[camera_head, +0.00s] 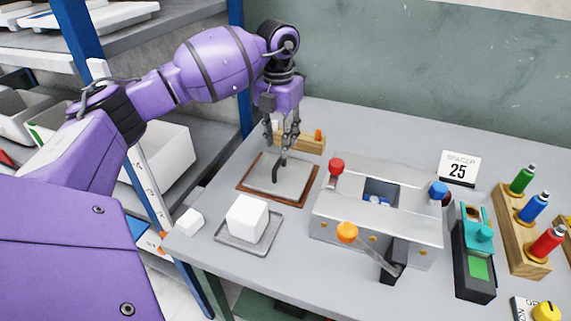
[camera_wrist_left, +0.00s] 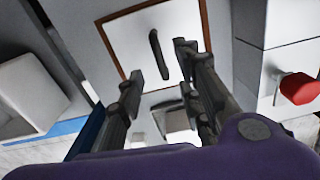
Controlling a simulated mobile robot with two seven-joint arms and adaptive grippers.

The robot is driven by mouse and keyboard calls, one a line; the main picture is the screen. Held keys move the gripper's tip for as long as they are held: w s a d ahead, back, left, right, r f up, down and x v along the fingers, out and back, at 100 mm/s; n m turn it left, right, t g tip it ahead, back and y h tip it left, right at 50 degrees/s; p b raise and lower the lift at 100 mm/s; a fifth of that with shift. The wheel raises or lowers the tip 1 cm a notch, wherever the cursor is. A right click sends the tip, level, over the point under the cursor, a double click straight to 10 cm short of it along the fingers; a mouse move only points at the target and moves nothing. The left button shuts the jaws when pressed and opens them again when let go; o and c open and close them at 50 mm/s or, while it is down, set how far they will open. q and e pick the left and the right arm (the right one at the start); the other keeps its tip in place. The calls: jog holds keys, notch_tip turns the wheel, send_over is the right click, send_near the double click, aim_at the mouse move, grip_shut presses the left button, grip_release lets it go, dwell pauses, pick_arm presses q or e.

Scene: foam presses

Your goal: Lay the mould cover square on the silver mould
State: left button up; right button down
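The mould cover appears to be the pale flat plate (camera_head: 262,178) with a dark upright handle, lying inside a brown border on the table. It also shows in the left wrist view (camera_wrist_left: 130,42). The silver mould (camera_head: 330,212) stands to its right, with a dark opening in its top and something blue and white inside. My left gripper (camera_head: 283,150) is above the cover, pointing down at the handle. In the left wrist view its fingers (camera_wrist_left: 160,82) are apart, with the handle showing just beyond them. I see nothing held. My right gripper is not in view.
A white block (camera_head: 247,218) sits on a small grey tray (camera_head: 232,245) before the cover. The mould carries red (camera_head: 336,166), blue (camera_head: 438,188) and orange (camera_head: 347,232) knobs. A wooden rack (camera_head: 522,235) of coloured bottles and a teal-black device (camera_head: 474,265) stand right.

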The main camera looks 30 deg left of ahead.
aim_at(279, 160)
pick_arm(q)
jog(key=shift+f+n, duration=0.1)
jog(key=shift+n, duration=0.3)
jog(key=shift+f, duration=0.3)
notch_tip(279, 160, down, 7)
jog(key=shift+s+p, duration=0.1)
jog(key=shift+p, duration=0.35)
grip_shut()
